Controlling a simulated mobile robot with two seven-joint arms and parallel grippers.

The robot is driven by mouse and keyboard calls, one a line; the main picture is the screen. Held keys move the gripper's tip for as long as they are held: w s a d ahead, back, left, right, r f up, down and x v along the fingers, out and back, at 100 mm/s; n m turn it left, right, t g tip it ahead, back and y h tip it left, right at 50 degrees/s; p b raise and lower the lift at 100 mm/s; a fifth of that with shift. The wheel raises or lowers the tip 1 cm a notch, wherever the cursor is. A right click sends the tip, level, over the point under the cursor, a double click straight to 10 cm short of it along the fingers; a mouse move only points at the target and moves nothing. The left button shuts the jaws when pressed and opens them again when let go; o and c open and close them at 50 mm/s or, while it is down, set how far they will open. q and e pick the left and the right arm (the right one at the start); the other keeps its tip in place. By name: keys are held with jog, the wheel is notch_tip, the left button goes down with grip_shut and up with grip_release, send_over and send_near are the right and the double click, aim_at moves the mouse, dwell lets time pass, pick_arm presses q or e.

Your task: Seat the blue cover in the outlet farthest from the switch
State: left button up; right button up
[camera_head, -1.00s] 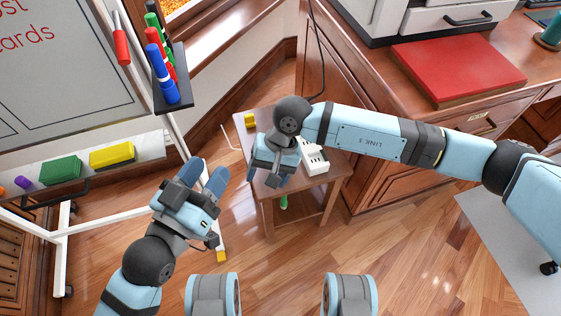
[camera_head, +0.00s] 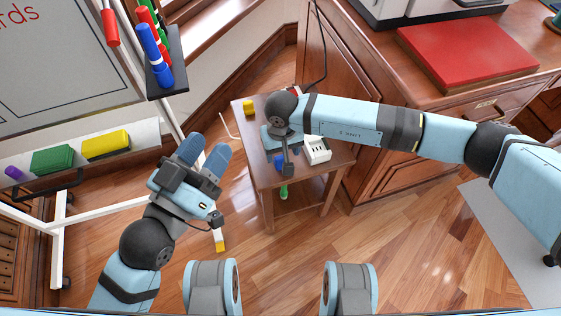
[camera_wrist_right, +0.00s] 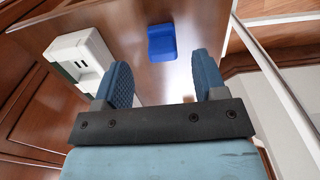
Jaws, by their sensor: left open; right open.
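The blue cover (camera_wrist_right: 161,42) lies on the small wooden table, ahead of and between the fingertips of my right gripper (camera_wrist_right: 165,80) in the right wrist view. That gripper is open and empty, with a gap to the cover. The white outlet strip (camera_wrist_right: 80,60) is to the left of the cover there, partly cut off. In the head view the strip (camera_head: 318,150) shows right of my right gripper (camera_head: 284,160), which hides part of the table. I cannot make out the switch. My left gripper (camera_head: 205,155) is open and empty, left of the table.
The small table (camera_head: 258,175) also bears a yellow block (camera_head: 249,105). A red item (camera_head: 293,89) shows partly behind my right arm. A wooden cabinet (camera_head: 385,150) stands close on the right. A whiteboard frame (camera_head: 120,208) stands on the left.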

aim_at(281, 158)
notch_tip(281, 158, down, 4)
jog(key=shift+a+f+b, duration=0.1)
jog(key=shift+a+b, duration=0.05)
jog(key=shift+b, duration=0.4)
pick_arm(q)
notch_tip(281, 158, down, 2)
jog(key=shift+w+d+f+g, duration=0.1)
jog(key=shift+w+f+g, duration=0.05)
jog(key=shift+g, duration=0.25)
pick_arm(e)
jog(key=c, duration=1)
